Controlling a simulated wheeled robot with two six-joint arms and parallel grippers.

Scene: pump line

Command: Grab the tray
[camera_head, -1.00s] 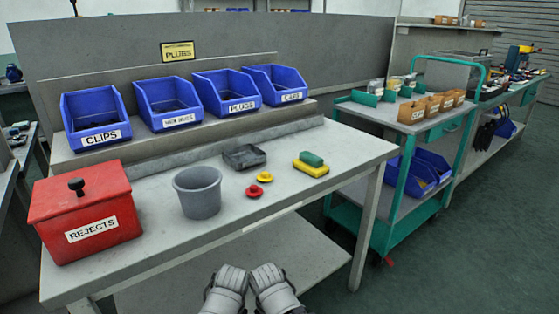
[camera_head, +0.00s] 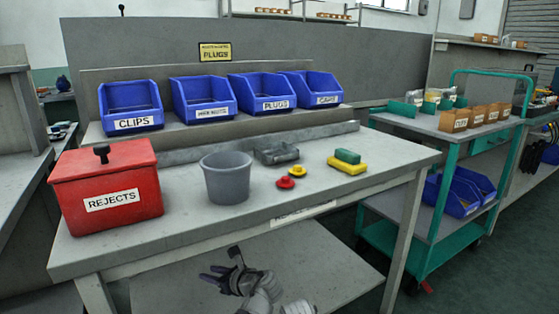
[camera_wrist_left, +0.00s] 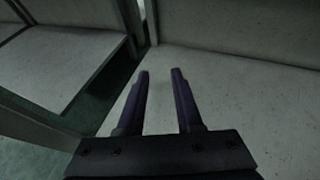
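A small dark grey tray (camera_head: 277,153) lies on the workbench (camera_head: 385,165), behind and right of a grey bucket. It looks empty and its front part is in clear view. My left gripper (camera_head: 221,266) is in front of the bench, below the top's front edge and over the lower shelf, well apart from the tray. In the left wrist view its two fingers (camera_wrist_left: 160,75) stand apart with nothing between them. Only a white piece of my right arm shows at the bottom edge; its gripper is not visible.
The grey bucket (camera_head: 227,178), a red REJECTS box (camera_head: 108,188), red and yellow plugs (camera_head: 290,178) and a green-yellow sponge (camera_head: 347,160) stand around the tray. Blue bins (camera_head: 205,99) line the raised shelf behind. A green cart (camera_head: 455,135) stands at right.

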